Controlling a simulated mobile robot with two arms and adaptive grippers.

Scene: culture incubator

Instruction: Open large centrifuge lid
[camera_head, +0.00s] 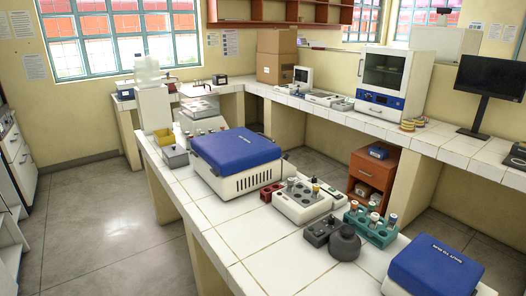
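The large centrifuge (247,183) stands on the near tiled bench, around the middle of the view. It has a white body with slots along its front side. Its blue lid (240,149) lies flat on top and looks closed. A smaller machine (387,286) with a blue lid (436,268) stands at the bottom right corner, partly cut off by the frame edge. Its lid also looks closed. Neither of my grippers shows in this view.
Right of the large centrifuge are a tube block (296,206), a green tube rack (378,232) and a dark round device (344,244). A yellow bin (164,137) and a grey box (175,157) stand to its left. Bare tiles (240,230) lie in front; the floor (100,220) is open.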

